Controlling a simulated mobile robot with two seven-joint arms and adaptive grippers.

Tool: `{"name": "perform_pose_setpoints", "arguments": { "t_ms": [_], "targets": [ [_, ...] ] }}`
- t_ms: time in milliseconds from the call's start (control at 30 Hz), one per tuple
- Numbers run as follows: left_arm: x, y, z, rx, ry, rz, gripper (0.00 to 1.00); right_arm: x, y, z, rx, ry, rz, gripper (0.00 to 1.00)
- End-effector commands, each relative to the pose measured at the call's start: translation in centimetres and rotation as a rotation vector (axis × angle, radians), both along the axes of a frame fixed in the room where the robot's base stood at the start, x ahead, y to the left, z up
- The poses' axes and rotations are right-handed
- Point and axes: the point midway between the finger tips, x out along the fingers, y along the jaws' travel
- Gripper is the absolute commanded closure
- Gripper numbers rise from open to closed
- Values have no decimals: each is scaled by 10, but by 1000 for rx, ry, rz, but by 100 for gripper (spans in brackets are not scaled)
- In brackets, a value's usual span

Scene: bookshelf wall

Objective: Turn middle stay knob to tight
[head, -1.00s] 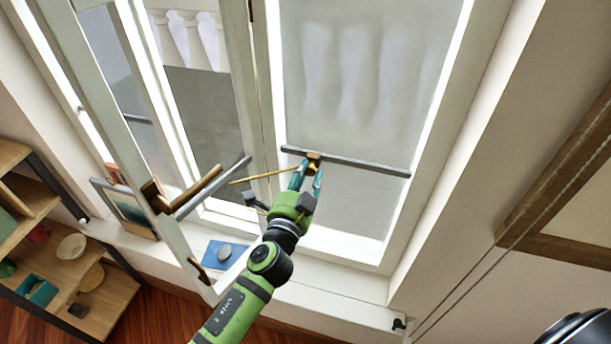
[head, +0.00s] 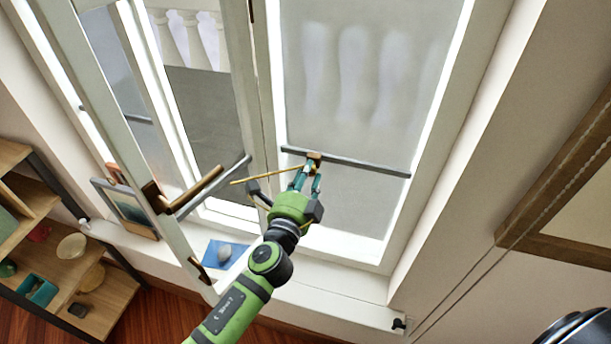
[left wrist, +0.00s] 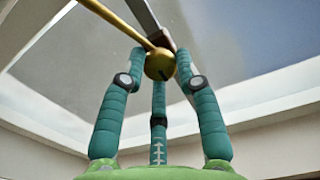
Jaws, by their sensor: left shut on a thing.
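A round brass knob (left wrist: 160,64) sits on a bracket where a thin brass rod meets a grey bar, in the middle of the left wrist view. The three teal fingers of my left gripper (left wrist: 160,80) are closed around it. In the head view my left gripper (head: 309,172) reaches up to the bracket on the grey bar (head: 365,165) across the window. The brass rod (head: 255,177) runs left from there toward the open sash. The fingers partly hide the knob in the head view. My right gripper is not in view.
The open window sash (head: 130,150) with a wooden handle (head: 200,187) stands left of my arm. A framed picture (head: 128,210) and a blue item (head: 218,253) are on the sill. A shelf unit (head: 105,295) is at lower left.

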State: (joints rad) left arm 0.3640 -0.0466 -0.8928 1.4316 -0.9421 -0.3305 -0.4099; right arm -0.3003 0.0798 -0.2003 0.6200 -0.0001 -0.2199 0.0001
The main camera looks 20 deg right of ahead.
Motion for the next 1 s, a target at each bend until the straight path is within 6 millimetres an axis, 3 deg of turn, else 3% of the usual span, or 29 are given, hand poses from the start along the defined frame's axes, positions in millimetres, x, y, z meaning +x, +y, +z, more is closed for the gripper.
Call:
{"name": "perform_pose_setpoints", "arguments": {
  "t_ms": [233, 267, 300, 733, 1000],
  "targets": [
    [-3, -5, 5, -6, -9, -13, 100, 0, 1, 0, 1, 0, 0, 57],
    [-3, -5, 5, -6, -9, -13, 55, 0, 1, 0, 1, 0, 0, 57],
    [-3, -5, 5, -5, -8, -13, 44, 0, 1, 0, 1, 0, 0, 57],
    [-6, 3, 0, -1, -1, -4, 44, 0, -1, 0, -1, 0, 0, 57],
    [-45, 27, -1, -1, 1, -6, 44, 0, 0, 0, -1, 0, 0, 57]
  ]
}}
